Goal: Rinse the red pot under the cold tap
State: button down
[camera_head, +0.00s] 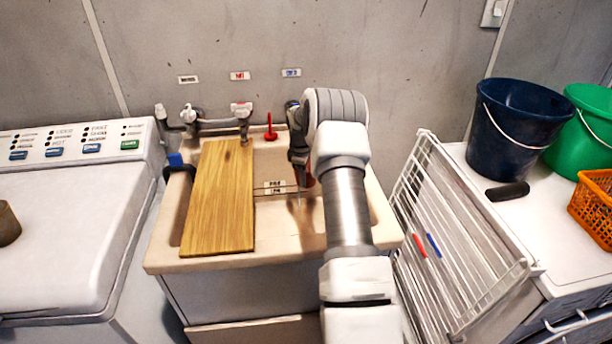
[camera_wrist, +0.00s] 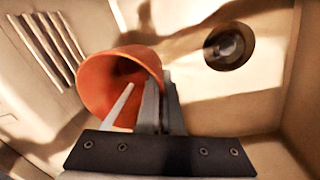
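The red pot (camera_wrist: 105,80) is an orange-red, tapered cup in the sink basin, lying tilted with its mouth toward the right in the wrist view. My gripper (camera_wrist: 159,82) has its fingers close together at the pot's rim, apparently with the wall between them. In the head view only a little of the pot (camera_head: 309,178) shows beside my arm, over the right part of the sink (camera_head: 205,264). A blue label (camera_head: 291,72) is on the wall above a tap (camera_head: 291,106) mostly hidden by my arm. A red-marked tap (camera_head: 242,108) stands to its left.
A wooden board (camera_head: 219,198) covers the sink's left part. The drain (camera_wrist: 229,46) is clear. A white drying rack (camera_head: 455,235) leans at the right, near a dark blue bucket (camera_head: 510,130), green bucket (camera_head: 590,130) and orange basket (camera_head: 595,205). A washing machine (camera_head: 70,225) is left.

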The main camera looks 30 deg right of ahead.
jog(key=shift+s+d, duration=0.4)
jog(key=shift+d, duration=0.05)
jog(key=s+a, duration=0.5)
jog(key=s, duration=0.1)
jog(key=shift+a, duration=0.25)
dwell(0.4)
jog(key=shift+r, duration=0.1)
dwell(1.1)
jog(key=s+a+r+p, duration=0.2)
jog(key=s+a+r, duration=0.1)
jog(key=r, duration=0.1)
jog(key=shift+s+a, duration=0.2)
jog(key=shift+s, duration=0.05)
dwell(0.9)
